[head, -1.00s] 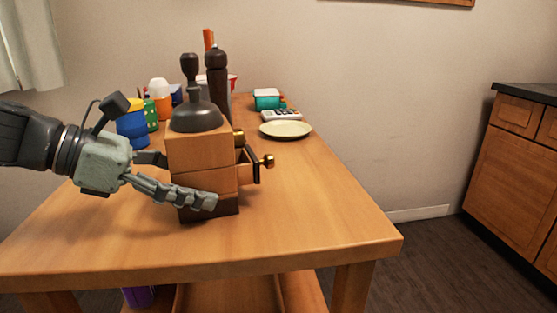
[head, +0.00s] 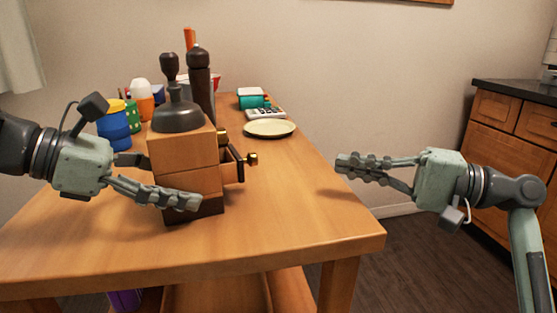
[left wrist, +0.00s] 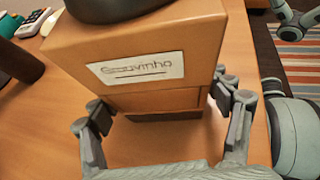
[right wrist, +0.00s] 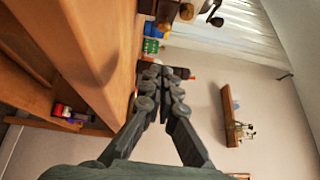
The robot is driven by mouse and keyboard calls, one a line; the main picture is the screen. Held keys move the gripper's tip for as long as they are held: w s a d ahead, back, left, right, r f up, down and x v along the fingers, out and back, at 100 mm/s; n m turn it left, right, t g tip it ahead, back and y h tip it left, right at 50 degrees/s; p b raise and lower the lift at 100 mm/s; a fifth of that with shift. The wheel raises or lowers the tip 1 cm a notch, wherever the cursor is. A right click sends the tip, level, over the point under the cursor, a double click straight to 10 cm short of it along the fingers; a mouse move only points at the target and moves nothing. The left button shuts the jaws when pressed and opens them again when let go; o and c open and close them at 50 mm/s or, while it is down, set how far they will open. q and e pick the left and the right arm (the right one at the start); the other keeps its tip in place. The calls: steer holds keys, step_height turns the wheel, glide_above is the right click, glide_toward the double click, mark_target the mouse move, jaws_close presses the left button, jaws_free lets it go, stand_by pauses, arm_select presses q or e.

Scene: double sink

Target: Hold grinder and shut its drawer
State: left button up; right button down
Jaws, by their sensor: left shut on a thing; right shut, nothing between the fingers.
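The grinder (head: 183,150) is a wooden box with a dark domed top and crank. It stands upright on the table's near half. Its drawer (head: 231,166) sticks out partly on the right side, with a brass knob (head: 251,159). My left gripper (head: 165,178) is shut on the grinder's body, one finger across the near face. In the left wrist view the fingers flank the box (left wrist: 150,50), which bears a white label. My right gripper (head: 350,166) is shut and empty, to the right of the drawer knob and apart from it. Its closed fingers (right wrist: 163,72) show in the right wrist view.
Behind the grinder stand a tall dark mill (head: 199,85), a blue canister (head: 113,127) and other containers. A cream plate (head: 269,128) lies further back. The tabletop between the drawer and the table's right edge is clear. Wooden cabinets (head: 500,150) stand at the right.

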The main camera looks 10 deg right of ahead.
arm_select(q)
steer(key=shift+f, duration=0.1)
arm_select(e)
steer(key=x, duration=0.9)
steer(key=shift+s+a+f, duration=0.1)
steer(key=shift+s+a, duration=0.1)
steer(key=shift+a, duration=0.35)
steer(key=shift+s+a, duration=0.2)
steer(key=shift+a, duration=0.35)
steer(key=shift+s+a, duration=0.15)
steer(key=shift+a, duration=0.45)
steer(key=shift+s+a, duration=0.2)
steer(key=shift+a, duration=0.75)
steer(key=shift+s+a, duration=0.2)
steer(key=shift+a, duration=0.75)
arm_select(q)
steer(key=shift+c, duration=0.2)
arm_select(e)
steer(key=d, duration=0.2)
steer(key=w+d, duration=0.1)
steer(key=d, duration=0.1)
steer(key=shift+w+d+f, duration=0.1)
steer(key=v, duration=1)
